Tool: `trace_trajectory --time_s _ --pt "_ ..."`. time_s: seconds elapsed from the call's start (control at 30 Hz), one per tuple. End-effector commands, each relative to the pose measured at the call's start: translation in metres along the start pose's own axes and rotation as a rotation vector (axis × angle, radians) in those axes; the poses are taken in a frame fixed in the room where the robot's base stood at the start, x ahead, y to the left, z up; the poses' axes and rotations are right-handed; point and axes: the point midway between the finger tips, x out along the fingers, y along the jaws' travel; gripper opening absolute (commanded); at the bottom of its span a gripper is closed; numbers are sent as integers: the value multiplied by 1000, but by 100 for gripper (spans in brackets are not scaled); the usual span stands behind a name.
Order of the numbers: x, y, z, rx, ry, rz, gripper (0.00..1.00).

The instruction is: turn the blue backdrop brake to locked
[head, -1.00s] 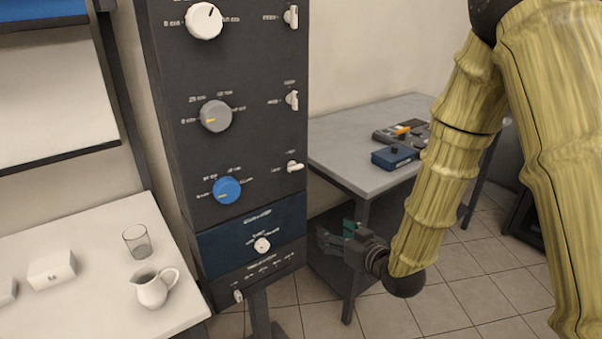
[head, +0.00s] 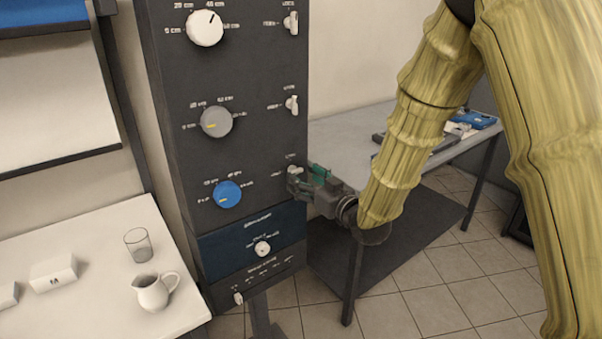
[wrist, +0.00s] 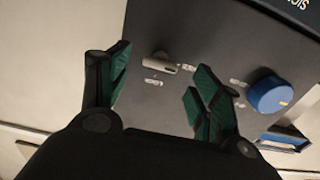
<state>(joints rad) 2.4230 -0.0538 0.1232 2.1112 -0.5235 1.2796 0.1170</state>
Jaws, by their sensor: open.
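The blue backdrop brake is a small pale lever (head: 295,170) on the dark panel, right of the blue knob (head: 227,194). In the head view my gripper (head: 307,181) partly covers it. The blue knob (wrist: 268,95) is to the right of my fingers there. I cannot tell whether a finger touches the lever.
Two similar levers (head: 291,22) (head: 292,104) sit above on the panel (head: 262,70), with white and grey knobs. A side table (head: 345,135) with devices stands behind my arm. A white table (head: 95,250) at left holds a glass (head: 138,245) and jug (head: 154,291).

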Motion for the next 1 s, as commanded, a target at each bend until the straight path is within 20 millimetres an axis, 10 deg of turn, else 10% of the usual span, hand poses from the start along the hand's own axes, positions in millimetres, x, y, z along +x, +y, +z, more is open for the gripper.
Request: trace_trajectory --time_s 0.6,0.87,1.0 --pt "29 0 0 1 0 0 64" --pt "29 0 0 1 0 1 21" --pt "28 1 0 1 0 2 19"
